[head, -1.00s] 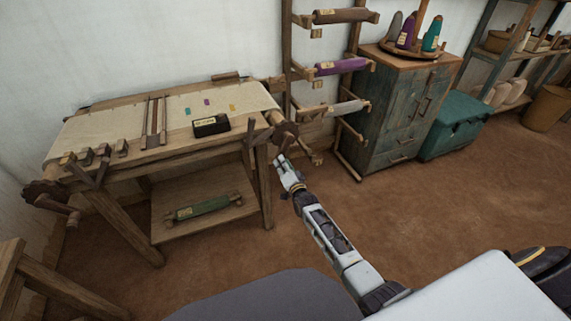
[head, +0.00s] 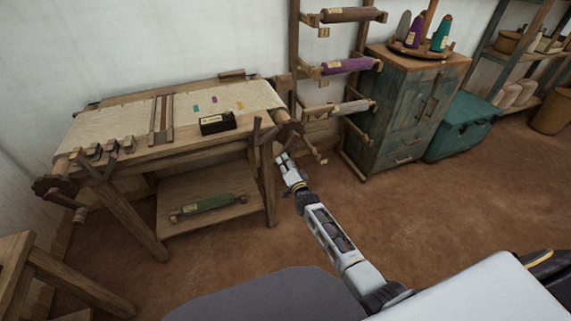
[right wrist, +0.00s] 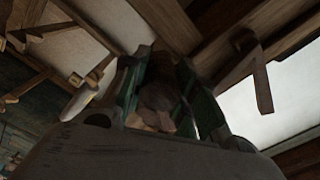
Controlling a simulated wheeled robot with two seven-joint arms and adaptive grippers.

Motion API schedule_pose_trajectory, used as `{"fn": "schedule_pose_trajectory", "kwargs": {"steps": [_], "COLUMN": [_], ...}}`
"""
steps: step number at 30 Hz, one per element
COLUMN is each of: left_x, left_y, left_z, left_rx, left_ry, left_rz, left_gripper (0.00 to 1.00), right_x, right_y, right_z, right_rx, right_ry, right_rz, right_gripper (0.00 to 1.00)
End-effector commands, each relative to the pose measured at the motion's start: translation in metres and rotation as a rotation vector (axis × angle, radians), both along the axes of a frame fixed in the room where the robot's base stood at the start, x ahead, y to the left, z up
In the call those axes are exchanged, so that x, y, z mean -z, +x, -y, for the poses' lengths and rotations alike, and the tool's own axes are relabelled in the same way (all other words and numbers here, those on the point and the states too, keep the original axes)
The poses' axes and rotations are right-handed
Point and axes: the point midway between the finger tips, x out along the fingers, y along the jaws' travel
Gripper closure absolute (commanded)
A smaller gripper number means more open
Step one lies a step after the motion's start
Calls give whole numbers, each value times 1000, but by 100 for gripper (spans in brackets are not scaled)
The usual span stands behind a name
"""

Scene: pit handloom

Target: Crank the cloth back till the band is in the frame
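The cream cloth (head: 115,128) lies across the loom (head: 140,158) in the head view. Small purple, teal and orange patches (head: 213,100) lie right of two upright brown bars (head: 161,115). A dark crank wheel with a handle (head: 62,192) sits at the loom's left end; another dark wheel (head: 288,132) sits at its right end. My right gripper (head: 286,159) is just below the right wheel. In the right wrist view its fingers (right wrist: 160,95) stand apart with a blurred brown piece between them; contact cannot be told. My left gripper is out of view.
A black labelled box (head: 217,123) sits on the loom and a green roll (head: 207,203) on its lower shelf. A rack of rolls (head: 346,65), a blue-green cabinet (head: 405,110) and a teal chest (head: 462,127) stand to the right.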

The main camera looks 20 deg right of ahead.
Motion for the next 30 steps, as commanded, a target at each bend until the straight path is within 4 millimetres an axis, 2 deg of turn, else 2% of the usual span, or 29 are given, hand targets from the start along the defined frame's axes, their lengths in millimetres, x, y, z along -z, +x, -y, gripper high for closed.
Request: {"fn": "schedule_pose_trajectory", "kwargs": {"steps": [2,11,30], "left_x": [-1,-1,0], "left_y": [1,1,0], "left_z": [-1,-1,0], "left_rx": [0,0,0], "left_ry": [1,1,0], "left_rz": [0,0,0], "left_gripper": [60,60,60], "right_x": [-1,0,1], "right_y": [0,-7,-56], "right_z": [0,0,2], "right_rx": [0,0,0], "right_ry": [-1,-1,0], "right_rz": [2,1,-1], "right_gripper": [49,49,49]}}
